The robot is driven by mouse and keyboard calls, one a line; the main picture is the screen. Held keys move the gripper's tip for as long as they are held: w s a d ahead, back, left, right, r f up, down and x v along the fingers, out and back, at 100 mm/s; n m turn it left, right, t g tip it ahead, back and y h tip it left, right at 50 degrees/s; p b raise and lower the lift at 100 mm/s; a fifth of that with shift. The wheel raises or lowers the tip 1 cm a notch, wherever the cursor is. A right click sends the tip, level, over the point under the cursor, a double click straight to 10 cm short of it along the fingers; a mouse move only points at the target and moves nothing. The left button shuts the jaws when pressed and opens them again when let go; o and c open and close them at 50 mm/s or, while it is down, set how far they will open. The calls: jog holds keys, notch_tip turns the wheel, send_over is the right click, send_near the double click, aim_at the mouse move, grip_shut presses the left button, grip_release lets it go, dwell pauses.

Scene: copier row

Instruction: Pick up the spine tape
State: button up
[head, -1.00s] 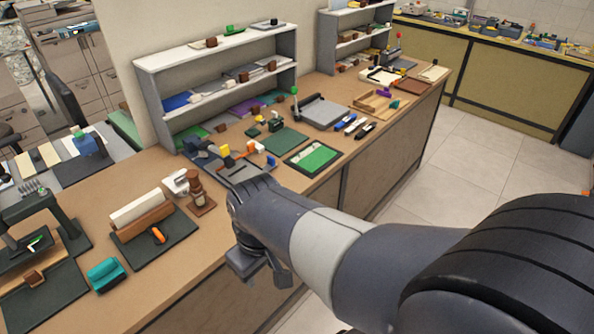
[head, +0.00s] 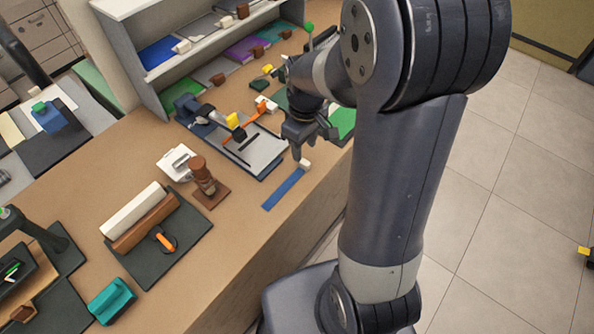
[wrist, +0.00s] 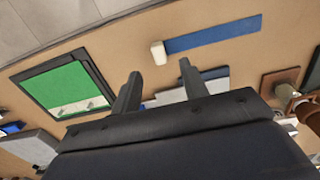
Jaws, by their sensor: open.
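The spine tape appears to be the flat blue strip (head: 284,188) with a small white block (head: 304,165) at its far end, lying near the counter's front edge. In the wrist view the blue strip (wrist: 213,35) runs to the right from the white block (wrist: 159,53). My gripper (head: 313,147) is open and empty above the counter, close to the white end. In the wrist view the white block shows just beyond the gap between my fingertips (wrist: 160,70). I see no contact, and the exact height is unclear.
A grey trimmer board (head: 262,155) with an orange-handled tool lies behind the strip. A brown stamp (head: 205,185) stands to the left. A green mat (wrist: 65,85) lies on the gripper's other side.

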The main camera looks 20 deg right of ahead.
aim_at(304, 162)
jog(key=shift+d+f, duration=0.1)
jog(key=shift+f, duration=2.65)
grip_shut()
